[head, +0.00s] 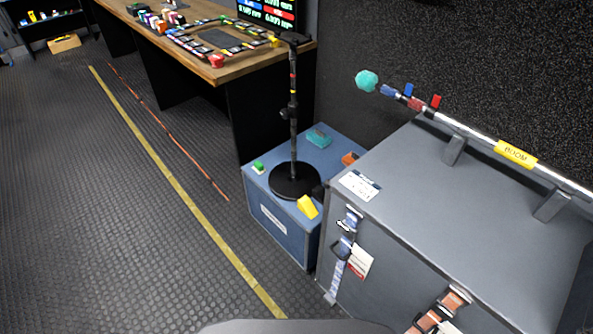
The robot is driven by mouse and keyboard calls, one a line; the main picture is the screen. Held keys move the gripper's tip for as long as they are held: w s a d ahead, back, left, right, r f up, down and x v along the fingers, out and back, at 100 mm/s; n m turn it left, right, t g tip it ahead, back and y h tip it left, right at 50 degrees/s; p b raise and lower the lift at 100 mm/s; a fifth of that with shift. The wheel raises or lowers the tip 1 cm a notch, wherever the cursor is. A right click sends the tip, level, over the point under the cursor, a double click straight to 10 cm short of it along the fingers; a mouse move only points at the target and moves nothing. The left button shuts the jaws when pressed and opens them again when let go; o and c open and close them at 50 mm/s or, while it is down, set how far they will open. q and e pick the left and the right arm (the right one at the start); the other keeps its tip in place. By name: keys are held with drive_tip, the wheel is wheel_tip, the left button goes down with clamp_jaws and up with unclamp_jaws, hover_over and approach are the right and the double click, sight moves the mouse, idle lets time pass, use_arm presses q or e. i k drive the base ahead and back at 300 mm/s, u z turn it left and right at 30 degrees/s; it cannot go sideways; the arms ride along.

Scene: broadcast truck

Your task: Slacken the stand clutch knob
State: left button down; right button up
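A black microphone stand (294,140) stands upright on a round black base (296,183). The base rests on a blue case (270,217) with a pale label on its front. A small dark clutch knob (284,114) sticks out on the left of the pole at about mid height. I cannot tell how tight it is. A short black head sits on top of the pole, close to the desk's corner. Neither of my grippers is in the head view.
A large grey case (430,190) stands right of the stand, bearing a boom pole (470,133) on brackets. A wooden desk (240,67) is behind. A yellow wedge (307,207), green block (258,168) and teal block (319,137) lie around the base. The floor at left is open.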

sight(285, 114)
drive_tip(key=u, duration=1.55)
drive_tip(key=i, duration=1.8)
drive_tip(key=z, duration=2.85)
